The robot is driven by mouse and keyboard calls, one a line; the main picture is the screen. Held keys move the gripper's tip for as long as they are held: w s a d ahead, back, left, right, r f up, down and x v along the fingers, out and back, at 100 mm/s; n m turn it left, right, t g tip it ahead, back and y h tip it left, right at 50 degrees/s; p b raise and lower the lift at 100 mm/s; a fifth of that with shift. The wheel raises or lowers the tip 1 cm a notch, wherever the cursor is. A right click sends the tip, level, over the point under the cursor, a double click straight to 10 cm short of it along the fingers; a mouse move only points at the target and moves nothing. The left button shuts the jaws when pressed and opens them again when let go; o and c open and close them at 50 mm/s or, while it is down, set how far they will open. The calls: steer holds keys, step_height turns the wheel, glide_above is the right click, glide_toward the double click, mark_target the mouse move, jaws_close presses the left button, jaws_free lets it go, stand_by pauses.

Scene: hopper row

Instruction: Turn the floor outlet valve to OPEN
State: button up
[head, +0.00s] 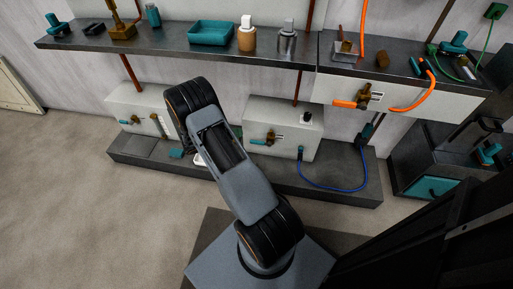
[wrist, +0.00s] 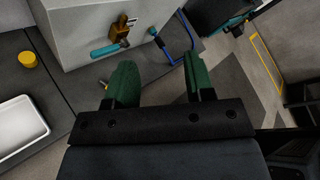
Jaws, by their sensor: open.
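Low on the pale middle box (head: 310,142) is a bronze valve (head: 270,137) with a teal lever (head: 257,142) pointing left. A small marked plate sits beside it, its lettering too small to read. The wrist view shows the same bronze valve (wrist: 120,28) and teal lever (wrist: 105,49) ahead of my gripper. My gripper (wrist: 161,80) is open, with two green fingers apart and nothing between them. It is apart from the lever, which lies beyond and left of the fingertips. In the head view my arm hides the gripper.
A blue hose (head: 333,188) loops right of the middle box. The left box (head: 120,103) and upper right box (head: 415,102) carry similar valves. A white tray (wrist: 20,124) and yellow round piece (wrist: 28,60) lie left in the wrist view. A loaded shelf (head: 170,50) runs above.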

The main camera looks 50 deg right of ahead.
step_height(320, 180, down, 11)
steer(key=d+n+t+h+b, duration=0.2)
steer(key=n+h, duration=0.1)
steer(key=n, duration=0.3)
steer(key=n+t+b, duration=0.1)
steer(key=n+t, duration=0.4)
steer(key=n, duration=0.3)
glide_toward(256, 143)
steer(key=shift+n+h, duration=0.3)
steer(key=shift+w+d+f+b, duration=0.25)
steer(key=shift+d+b, duration=0.4)
steer(key=shift+d, duration=1.1)
steer(key=shift+w+d+b, duration=0.4)
steer(key=shift+d+b, duration=0.25)
steer(key=shift+d, duration=1.15)
steer(key=shift+w+d+f+b, duration=0.25)
steer(key=shift+d+b, duration=0.4)
steer(key=shift+d, duration=1.1)
steer(key=shift+r, duration=0.1)
jaws_close()
